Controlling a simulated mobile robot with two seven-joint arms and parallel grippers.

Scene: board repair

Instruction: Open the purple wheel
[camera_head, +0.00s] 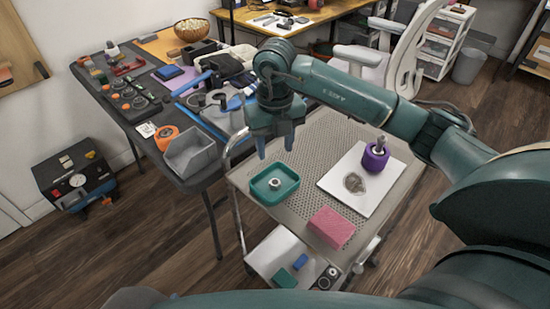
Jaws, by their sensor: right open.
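The purple wheel (376,156) sits upright on a white board (336,182) on top of a perforated metal cart (241,176). A grey metal stub shows at its top. A round grey part (354,183) lies on the same board, in front and to the left of the wheel. My right gripper (275,146) points down, open and empty, above the cart's back left part. It is well to the left of the wheel and apart from it. My left gripper is not in view.
A teal tray (274,184) with a small ring-like part (275,183) lies below my right gripper. A pink block (331,227) lies at the cart's front. A dark table (172,177) crowded with tools stands left. A white chair (404,75) stands behind.

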